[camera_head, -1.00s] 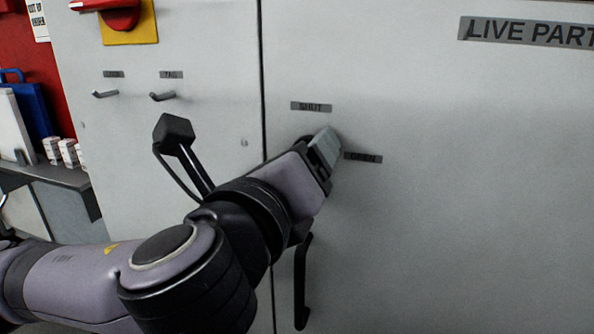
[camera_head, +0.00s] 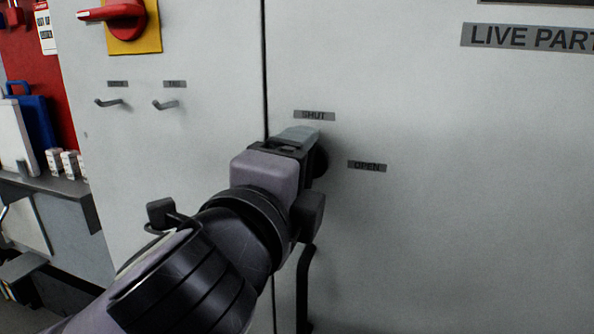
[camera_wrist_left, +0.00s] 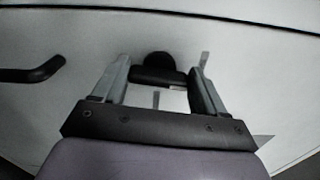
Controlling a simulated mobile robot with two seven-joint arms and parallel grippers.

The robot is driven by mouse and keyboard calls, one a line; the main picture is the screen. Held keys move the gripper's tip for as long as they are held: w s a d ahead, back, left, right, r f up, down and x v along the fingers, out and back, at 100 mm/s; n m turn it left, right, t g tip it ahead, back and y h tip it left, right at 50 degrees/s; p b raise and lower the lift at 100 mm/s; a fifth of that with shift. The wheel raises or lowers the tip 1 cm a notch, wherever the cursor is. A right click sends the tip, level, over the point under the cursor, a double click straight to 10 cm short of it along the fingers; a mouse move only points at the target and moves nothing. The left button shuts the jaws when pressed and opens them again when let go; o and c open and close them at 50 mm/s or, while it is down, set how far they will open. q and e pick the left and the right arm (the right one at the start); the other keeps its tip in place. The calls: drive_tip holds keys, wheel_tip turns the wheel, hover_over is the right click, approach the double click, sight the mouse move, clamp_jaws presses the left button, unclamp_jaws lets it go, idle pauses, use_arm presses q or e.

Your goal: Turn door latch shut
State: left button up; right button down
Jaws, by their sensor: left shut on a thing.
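The door latch (camera_wrist_left: 157,62) is a black knob with a short bar on the grey cabinet door (camera_head: 470,230). In the wrist view it sits between the two grey fingers of my left gripper (camera_wrist_left: 160,88), which is shut on it. In the head view my left gripper (camera_head: 303,136) covers most of the latch; only a dark round part (camera_head: 321,158) shows beside it. The fingertips lie just below the SHUT label (camera_head: 314,115). The OPEN label (camera_head: 367,166) is to the lower right. My right gripper is not in view.
A black door handle (camera_head: 304,290) hangs below the latch. At the left are a red rotary switch (camera_head: 125,12) on a yellow plate, two small hooks (camera_head: 165,105) and a shelf (camera_head: 50,187) with white containers.

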use_arm(q)
drive_tip(key=shift+r+n, duration=0.1)
drive_tip(key=shift+n, duration=0.7)
drive_tip(key=o, duration=1.1)
drive_tip(key=shift+w, duration=0.1)
drive_tip(key=shift+c, duration=0.2)
drive_tip(key=v, duration=0.7)
drive_tip(key=shift+b, duration=0.35)
